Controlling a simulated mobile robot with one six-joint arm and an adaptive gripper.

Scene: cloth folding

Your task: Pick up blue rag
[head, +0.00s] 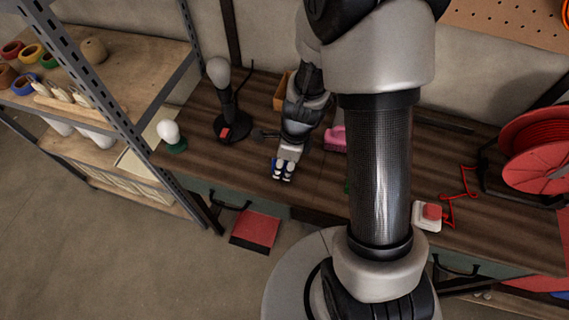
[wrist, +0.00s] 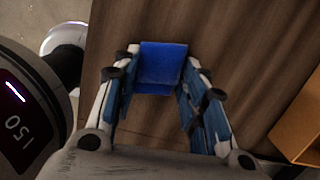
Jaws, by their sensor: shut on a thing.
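My gripper (head: 284,175) is over the dark wooden workbench (head: 245,160), left of the middle in the head view. It also shows in the wrist view (wrist: 160,75), fingers pointing up the picture. The blue rag (wrist: 162,65) is a small folded piece held between the two fingertips. Its upper part shows plainly; the fingers partly cover its sides. In the head view only small blue patches show at the fingertips, and I cannot separate rag from finger there. Whether the rag touches the bench is hard to tell.
A black-based device with a red button (head: 225,132) stands left of my gripper, with a white knob on a green base (head: 170,134) farther left. A pink object (head: 335,139) is to the right. An open wooden box (wrist: 299,130) is at the wrist view's right.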

